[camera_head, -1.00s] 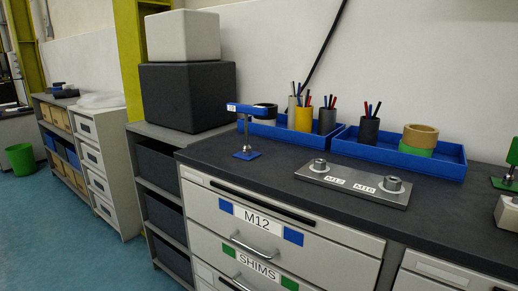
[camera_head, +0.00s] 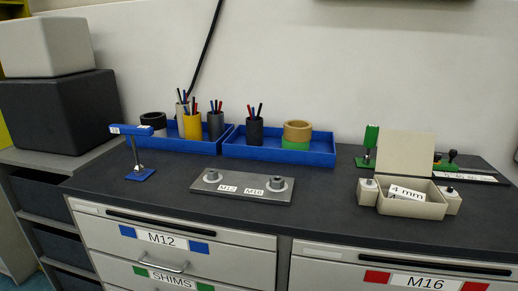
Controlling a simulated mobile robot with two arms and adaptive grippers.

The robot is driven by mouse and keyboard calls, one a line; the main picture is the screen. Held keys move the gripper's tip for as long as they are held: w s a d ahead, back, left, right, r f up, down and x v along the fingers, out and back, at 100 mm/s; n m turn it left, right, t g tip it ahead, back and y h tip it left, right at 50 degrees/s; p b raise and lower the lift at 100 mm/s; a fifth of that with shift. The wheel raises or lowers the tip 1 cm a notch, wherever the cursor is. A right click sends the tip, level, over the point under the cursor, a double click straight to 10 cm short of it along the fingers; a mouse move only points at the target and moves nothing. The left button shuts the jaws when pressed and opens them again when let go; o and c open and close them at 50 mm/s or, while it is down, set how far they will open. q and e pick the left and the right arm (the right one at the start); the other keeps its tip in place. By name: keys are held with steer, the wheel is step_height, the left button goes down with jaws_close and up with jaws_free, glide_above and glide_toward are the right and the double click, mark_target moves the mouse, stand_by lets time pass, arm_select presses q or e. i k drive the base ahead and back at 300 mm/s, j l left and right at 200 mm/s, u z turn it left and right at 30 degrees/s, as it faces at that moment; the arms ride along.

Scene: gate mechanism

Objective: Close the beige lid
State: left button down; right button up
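A beige box (camera_head: 412,205) stands on the dark worktop at the right of the head view. Its beige lid (camera_head: 405,156) is open and stands up at the box's back edge. A white label reading "4 mm" (camera_head: 406,193) shows in the box's opening. Small beige blocks with metal knobs sit at the box's left side (camera_head: 367,191) and right side (camera_head: 451,199). Neither of my grippers is in the view.
A metal plate with M12 and M16 posts (camera_head: 240,188) lies left of the box, with clear worktop between. A blue stand (camera_head: 140,174) is farther left. Blue trays (camera_head: 279,149) with pen cups and tape rolls line the back. A green device (camera_head: 369,146) stands behind the box.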

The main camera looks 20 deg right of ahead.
mark_target(400, 152)
steer(key=z, duration=1.7)
